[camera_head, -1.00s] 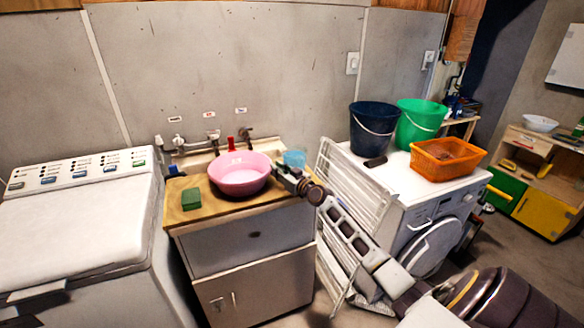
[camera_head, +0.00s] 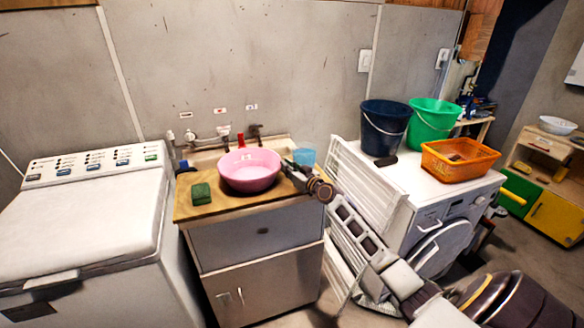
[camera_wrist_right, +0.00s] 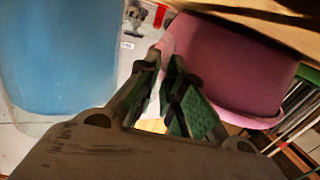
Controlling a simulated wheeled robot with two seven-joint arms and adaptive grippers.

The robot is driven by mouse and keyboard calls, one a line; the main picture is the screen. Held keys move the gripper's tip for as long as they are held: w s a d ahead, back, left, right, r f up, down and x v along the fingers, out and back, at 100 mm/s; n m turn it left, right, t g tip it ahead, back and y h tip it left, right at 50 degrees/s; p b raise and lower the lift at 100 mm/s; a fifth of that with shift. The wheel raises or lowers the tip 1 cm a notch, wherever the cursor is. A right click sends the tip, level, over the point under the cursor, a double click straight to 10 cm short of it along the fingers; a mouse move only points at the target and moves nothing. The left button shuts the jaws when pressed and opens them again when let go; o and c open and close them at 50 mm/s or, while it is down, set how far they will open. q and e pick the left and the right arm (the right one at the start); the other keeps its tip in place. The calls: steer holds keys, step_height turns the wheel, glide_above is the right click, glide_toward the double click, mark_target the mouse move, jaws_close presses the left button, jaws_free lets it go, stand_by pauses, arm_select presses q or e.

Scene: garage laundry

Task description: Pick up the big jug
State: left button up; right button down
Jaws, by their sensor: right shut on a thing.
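The blue translucent vessel (camera_head: 304,157), the only jug-like thing I see, stands on the sink unit just right of a pink basin (camera_head: 250,180). It fills the left of the right wrist view (camera_wrist_right: 60,60). My right gripper (camera_head: 288,168) is at the basin's right rim, in front of the blue vessel. In the right wrist view its fingers (camera_wrist_right: 166,65) are close together with pale pink between them, seemingly the rim of the basin (camera_wrist_right: 225,65). The blue vessel is apart from the fingers there. My left gripper is not in view.
A green sponge (camera_head: 201,193) lies on the wooden counter (camera_head: 225,203). A white drying rack (camera_head: 365,190) leans against the washing machine on the right. A navy bucket (camera_head: 385,125), a green bucket (camera_head: 430,115) and an orange basket (camera_head: 460,158) stand on that machine.

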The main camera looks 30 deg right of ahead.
steer(key=shift+r, duration=0.95)
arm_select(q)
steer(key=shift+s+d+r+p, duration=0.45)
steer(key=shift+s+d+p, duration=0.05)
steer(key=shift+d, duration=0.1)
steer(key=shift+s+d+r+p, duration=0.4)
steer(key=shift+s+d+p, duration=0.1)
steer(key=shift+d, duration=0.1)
arm_select(e)
step_height(320, 180, up, 8)
steer(key=shift+r, duration=0.2)
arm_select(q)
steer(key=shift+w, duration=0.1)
